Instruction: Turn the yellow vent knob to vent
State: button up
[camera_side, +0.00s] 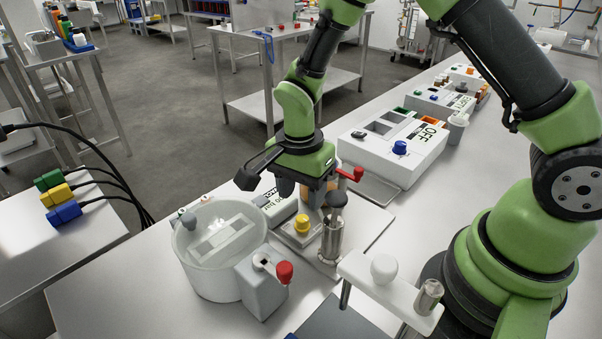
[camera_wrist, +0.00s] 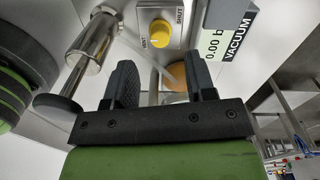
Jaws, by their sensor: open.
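The yellow vent knob (camera_side: 302,224) sits on a small pale box, in front of the vacuum gauge. In the wrist view the knob (camera_wrist: 160,32) is on a plate (camera_wrist: 148,12) lettered "VENT" on one side and "SHUT" on the other. Which way the knob points is hard to tell. My gripper (camera_wrist: 160,78) is open, its two dark fingers apart with nothing held between them. In the side view my gripper (camera_side: 298,190) hangs above and behind the knob, apart from it. The vacuum gauge (camera_wrist: 228,38) reads about 0.00.
A metal cylinder with a dark knob (camera_side: 333,232) stands close right of the yellow knob. A white round tank (camera_side: 192,262) is at left, with a red-knobbed box (camera_side: 262,288) beside it. A white unit marked "OFF" (camera_side: 395,158) stands behind right. An orange round thing (camera_wrist: 177,76) lies between the fingers' view.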

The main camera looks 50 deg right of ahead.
jog(key=shift+r, duration=2.25)
notch_tip(320, 180, up, 9)
jog(key=n+t, duration=0.2)
jog(key=n, duration=0.1)
send_over(301, 217)
jog(key=s+d, duration=0.1)
jog(key=s, duration=0.1)
jog(key=s+d+r+n+t+y, duration=0.1)
jog(key=s+r+n+t, duration=0.1)
jog(key=s+r, duration=0.25)
jog(key=s+r+n+t+y, duration=0.1)
jog(key=s+r+n+t, duration=0.2)
jog(key=s+r+n, duration=0.2)
jog(key=s+n, duration=0.2)
jog(key=s, duration=0.2)
jog(key=shift+d+t, duration=0.3)
jog(key=shift+d, duration=0.1)
